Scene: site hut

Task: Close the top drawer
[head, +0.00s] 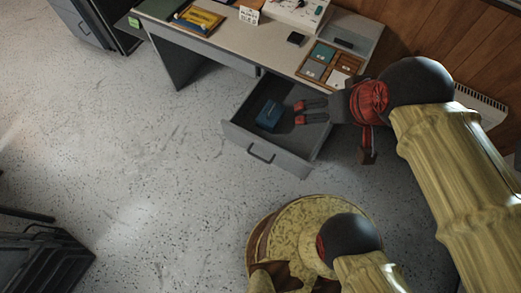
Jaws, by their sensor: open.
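A grey drawer (240,134) stands pulled out from the right side of the desk (228,42). A blue box-like object (269,115) lies inside the drawer. My gripper (299,112) is open, with its red-tipped fingers pointing left over the drawer's right part. It appears empty, and I cannot tell its height above the drawer. My gripper and arm hide part of the drawer's right side, and whether other drawers lie below cannot be seen.
The desktop carries a yellow item in a tray (199,19), a small sign (249,15), a dark small object (295,38) and a sectioned tray (318,60). A black object (40,262) stands lower left. The speckled floor before the drawer is clear.

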